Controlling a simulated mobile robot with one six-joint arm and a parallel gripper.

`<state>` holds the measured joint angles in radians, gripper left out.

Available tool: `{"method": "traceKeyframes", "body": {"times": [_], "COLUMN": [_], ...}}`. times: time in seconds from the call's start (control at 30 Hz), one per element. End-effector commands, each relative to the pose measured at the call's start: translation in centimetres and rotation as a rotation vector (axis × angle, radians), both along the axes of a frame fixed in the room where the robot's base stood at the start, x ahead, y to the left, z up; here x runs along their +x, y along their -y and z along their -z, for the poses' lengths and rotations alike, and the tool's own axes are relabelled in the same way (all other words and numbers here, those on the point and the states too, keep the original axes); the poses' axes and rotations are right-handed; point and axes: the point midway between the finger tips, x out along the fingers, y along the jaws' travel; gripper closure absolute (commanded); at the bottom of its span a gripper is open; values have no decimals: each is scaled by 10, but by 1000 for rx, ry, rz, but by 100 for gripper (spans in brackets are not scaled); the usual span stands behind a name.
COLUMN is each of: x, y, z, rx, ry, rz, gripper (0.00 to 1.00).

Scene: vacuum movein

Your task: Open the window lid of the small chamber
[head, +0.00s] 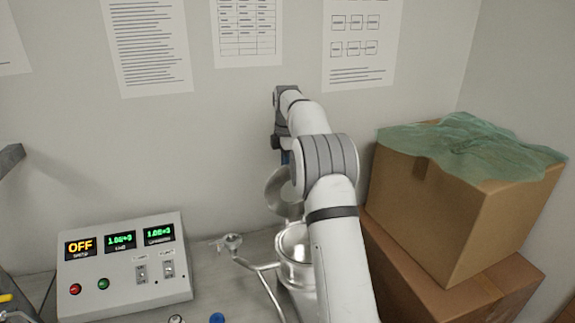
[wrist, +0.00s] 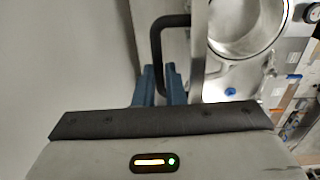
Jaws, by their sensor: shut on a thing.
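The small chamber (head: 295,245) is a shiny metal cylinder, partly hidden behind my arm in the head view. Its round mouth shows uncovered in the wrist view (wrist: 245,25). The window lid (head: 284,190) stands raised above the chamber, tilted up on edge; the wrist view shows it nearly edge-on as a grey band (wrist: 199,45). A black bar handle (wrist: 156,38) sticks out from the lid. My gripper (wrist: 160,75) has its blue fingers shut on the handle. In the head view the gripper is mostly hidden by my arm.
A control box (head: 125,268) reading OFF stands on the bench at left. Cardboard boxes (head: 455,205), the upper one topped with green film (head: 470,145), stand close to my arm at right. A wall (head: 230,130) with papers is behind. A metal pipe (head: 262,270) runs beside the chamber.

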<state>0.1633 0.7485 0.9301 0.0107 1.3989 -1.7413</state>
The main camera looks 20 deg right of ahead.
Motion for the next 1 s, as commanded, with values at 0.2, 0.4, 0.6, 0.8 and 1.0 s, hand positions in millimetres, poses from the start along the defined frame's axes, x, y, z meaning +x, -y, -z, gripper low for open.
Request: {"method": "traceKeyframes", "body": {"times": [0.2,0.4,0.6,0.8,1.0], "x": [2,1,2,2,3], "y": [0,0,1,1,2], "z": [12,12,12,8,6], "rx": [4,4,4,2,1], "ry": [-23,-23,-22,-14,-11], "rz": [2,3,3,3,3], "gripper": [100,100,84,68,68]}}
